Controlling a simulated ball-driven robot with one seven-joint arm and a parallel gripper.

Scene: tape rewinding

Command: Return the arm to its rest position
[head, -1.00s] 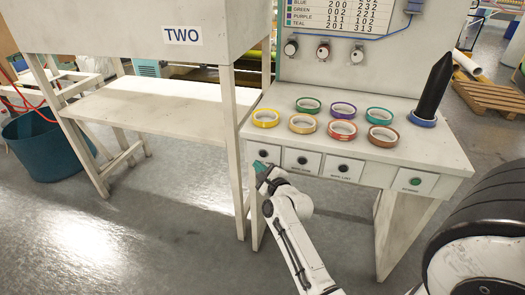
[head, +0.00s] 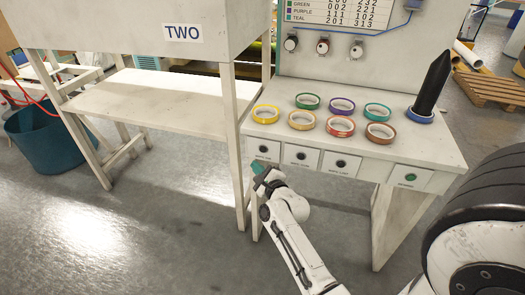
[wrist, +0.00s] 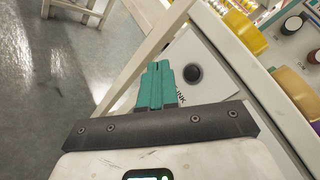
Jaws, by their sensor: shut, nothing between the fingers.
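My white arm reaches up from the bottom of the head view. My gripper (head: 258,168), with teal fingers, is shut and empty in front of the left end of the tape table (head: 452,160). In the wrist view the fingers (wrist: 156,85) lie together. Just past them is the front panel with a black round button (wrist: 192,73); whether the fingertips touch the panel I cannot tell. In the head view this leftmost button (head: 263,149) shows just above the gripper.
Several tape rolls, such as the yellow roll (head: 266,114) and the brown roll (head: 380,133), lie on the table. A black cone (head: 433,84) stands in a blue roll (head: 419,116). A white bench (head: 150,100) is at left. The floor (head: 150,230) left of the arm is clear.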

